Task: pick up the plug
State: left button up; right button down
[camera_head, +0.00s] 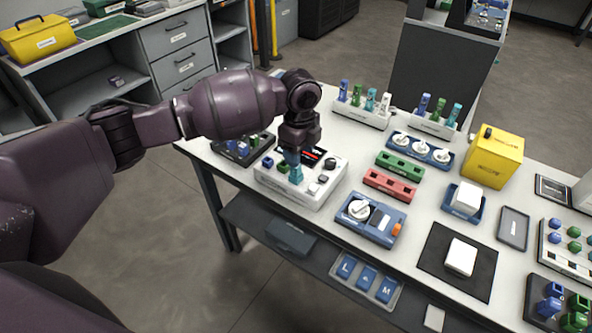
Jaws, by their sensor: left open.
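My left gripper (297,150) points down over a white device (315,197) with a small dark display. The gripper is open. A teal plug (296,175) stands at the device's front, just below the fingertips; I cannot tell whether they touch it. A blue plug (268,162) and a green plug (282,167) sit to its left on the same device. More upright plugs in blue, green, teal and white stand in two white racks (358,113) (431,128) at the back of the table. My right gripper is out of view.
A blue unit with a white knob (370,218), green (400,165) and red (389,186) strips, and a yellow box (494,157) stand to the right. A white block lies on a black mat (436,247). A dark panel (436,75) rises behind the racks.

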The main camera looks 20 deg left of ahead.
aim_at(296, 172)
pick_arm(q)
jog(key=f, duration=0.5)
jog(key=shift+s+a+f, duration=0.1)
jog(key=shift+s+a, duration=0.05)
jog(key=shift+a, duration=0.2)
jog(key=c, duration=0.9)
